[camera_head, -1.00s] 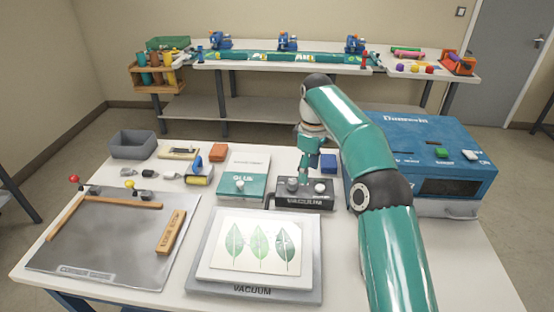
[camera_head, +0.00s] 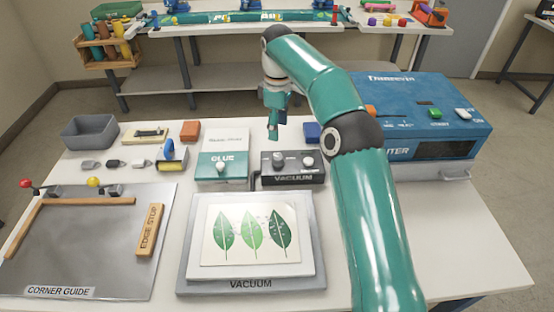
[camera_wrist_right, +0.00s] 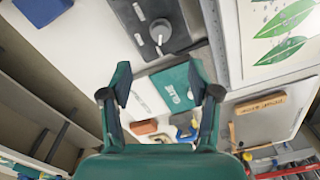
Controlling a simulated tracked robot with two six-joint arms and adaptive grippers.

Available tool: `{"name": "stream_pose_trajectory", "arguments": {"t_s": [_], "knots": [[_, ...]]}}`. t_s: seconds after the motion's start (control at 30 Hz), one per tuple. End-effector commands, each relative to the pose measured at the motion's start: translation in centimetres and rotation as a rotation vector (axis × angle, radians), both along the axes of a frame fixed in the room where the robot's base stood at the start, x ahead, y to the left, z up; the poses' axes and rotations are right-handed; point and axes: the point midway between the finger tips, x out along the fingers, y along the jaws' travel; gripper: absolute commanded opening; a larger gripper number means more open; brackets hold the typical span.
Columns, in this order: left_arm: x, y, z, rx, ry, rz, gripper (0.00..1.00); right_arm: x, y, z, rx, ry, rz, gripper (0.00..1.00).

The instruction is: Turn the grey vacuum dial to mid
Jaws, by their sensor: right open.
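The vacuum control box (camera_head: 293,179) is a dark box labelled VACUUM on the white table, behind the vacuum plate. The grey dial (camera_head: 278,163) stands on its top at the left, with a lighter knob (camera_head: 308,162) to its right. A round grey dial (camera_wrist_right: 161,33) on the dark box also shows in the right wrist view, ahead of the fingers. My right gripper (camera_head: 273,132) hangs above and behind the box, apart from the dial. Its fingers (camera_wrist_right: 160,88) are spread with nothing between them. I cannot read the dial's setting. My left gripper is out of view.
A GLUE box (camera_head: 222,165) stands close on the left. The vacuum plate (camera_head: 250,284) holds a leaf print (camera_head: 252,235) in front. A blue block (camera_head: 312,131) sits behind the box.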

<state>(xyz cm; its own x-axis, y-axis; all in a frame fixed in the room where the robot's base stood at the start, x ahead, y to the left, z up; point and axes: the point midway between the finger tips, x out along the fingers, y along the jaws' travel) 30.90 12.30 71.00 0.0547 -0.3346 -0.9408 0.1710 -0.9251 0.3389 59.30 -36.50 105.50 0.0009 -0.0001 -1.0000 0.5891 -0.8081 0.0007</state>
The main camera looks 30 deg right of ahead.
Motion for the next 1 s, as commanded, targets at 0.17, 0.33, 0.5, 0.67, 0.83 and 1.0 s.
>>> {"name": "stream_pose_trajectory", "arguments": {"t_s": [0.17, 0.33, 0.5, 0.67, 0.83, 1.0], "knots": [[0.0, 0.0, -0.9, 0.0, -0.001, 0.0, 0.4, -0.2, -0.1, -4.2, 0.001, 0.005, -0.002, 0.62], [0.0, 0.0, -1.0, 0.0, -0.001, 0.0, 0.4, -0.2, -0.1, -7.6, 0.001, 0.005, -0.003, 0.62], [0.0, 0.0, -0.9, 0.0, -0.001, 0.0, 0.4, -0.1, -0.1, -9.9, 0.002, 0.003, -0.003, 0.62], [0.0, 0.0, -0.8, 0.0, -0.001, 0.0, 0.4, -0.1, -0.1, -11.0, 0.002, 0.001, -0.003, 0.62], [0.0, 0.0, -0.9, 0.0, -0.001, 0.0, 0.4, -0.1, -0.1, -11.3, 0.002, 0.001, -0.003, 0.62], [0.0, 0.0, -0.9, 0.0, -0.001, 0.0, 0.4, -0.1, -0.2, -11.3, 0.002, 0.001, -0.004, 0.58]]}}
